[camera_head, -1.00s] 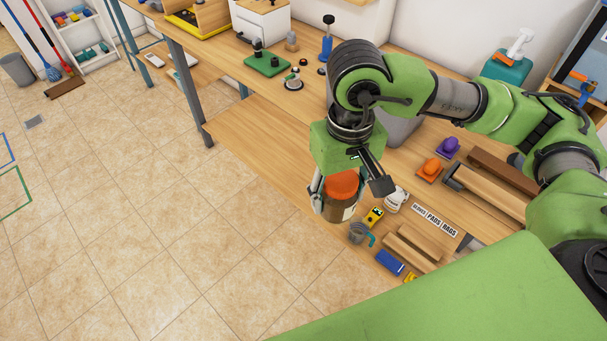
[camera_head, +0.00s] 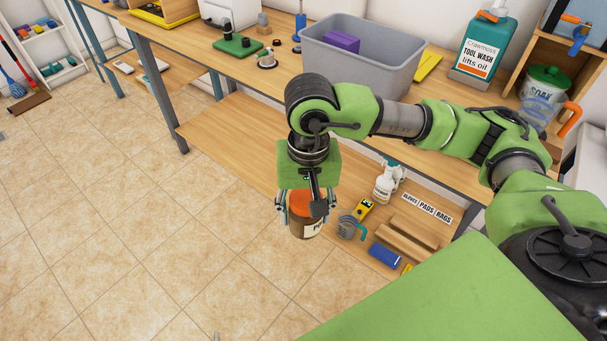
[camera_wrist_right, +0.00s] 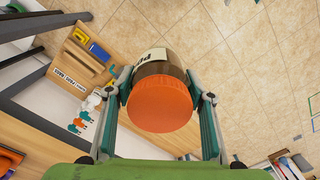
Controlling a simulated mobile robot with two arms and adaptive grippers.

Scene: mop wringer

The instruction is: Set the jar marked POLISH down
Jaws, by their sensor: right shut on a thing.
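A brown jar (camera_head: 304,224) with an orange lid and a pale label, partly readable as starting "PO", hangs in my right gripper (camera_head: 306,208). The gripper points down, its fingers closed on both sides of the jar. In the right wrist view, the jar (camera_wrist_right: 155,68) sits between the two fingers (camera_wrist_right: 162,105), lid towards the camera, with floor tiles behind it. In the head view it appears by the front edge of the lower shelf (camera_head: 235,150); I cannot tell its height. My left gripper is not in view.
On the lower shelf are a grey cup (camera_head: 347,229), a yellow item (camera_head: 364,209), a white spray bottle (camera_head: 385,184) and a blue block (camera_head: 386,256). Above, the bench holds a grey bin (camera_head: 360,62) and a tool wash bottle (camera_head: 482,50). The shelf's left part is bare.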

